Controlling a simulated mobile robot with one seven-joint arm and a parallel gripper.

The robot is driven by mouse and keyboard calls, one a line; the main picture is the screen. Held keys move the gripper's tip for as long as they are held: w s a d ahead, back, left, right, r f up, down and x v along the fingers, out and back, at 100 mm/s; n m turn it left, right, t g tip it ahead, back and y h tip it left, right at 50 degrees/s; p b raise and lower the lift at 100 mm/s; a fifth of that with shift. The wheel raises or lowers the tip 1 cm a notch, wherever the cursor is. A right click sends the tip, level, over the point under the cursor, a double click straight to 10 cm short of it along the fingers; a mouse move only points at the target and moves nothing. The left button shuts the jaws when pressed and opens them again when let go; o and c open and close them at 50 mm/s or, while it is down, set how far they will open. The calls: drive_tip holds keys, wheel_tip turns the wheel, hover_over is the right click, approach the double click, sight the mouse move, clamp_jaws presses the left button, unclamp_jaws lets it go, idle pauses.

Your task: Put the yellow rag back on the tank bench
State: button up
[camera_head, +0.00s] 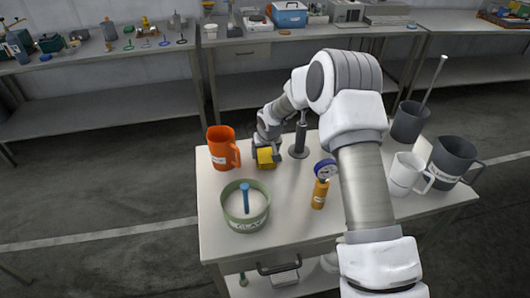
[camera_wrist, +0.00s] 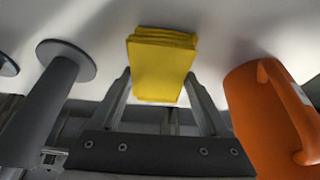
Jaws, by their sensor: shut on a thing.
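The yellow rag (camera_head: 265,157) is a small folded block at the far left part of the tank bench (camera_head: 284,218), just right of the orange jug. In the wrist view the rag (camera_wrist: 160,66) sits between the two fingers of my gripper (camera_wrist: 160,85). My gripper is shut on it. In the head view my gripper (camera_head: 266,149) is at the rag, low over the bench top. The rag looks at or very near the surface; I cannot tell whether it touches.
The orange jug (camera_head: 221,148) stands close left of the rag. A dark round-based stand (camera_head: 300,140) is close right. A green tub (camera_head: 245,206) and a yellow gauge bottle (camera_head: 320,192) are nearer.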

drive_tip(key=shift+f, duration=0.1)
drive_tip(key=shift+f, duration=0.15)
drive_tip(key=o, duration=1.1)
drive_tip(key=shift+c, duration=0.2)
drive_tip(key=shift+r, duration=0.6)
drive_tip(key=v, duration=1.1)
drive_tip(key=shift+r, duration=0.2)
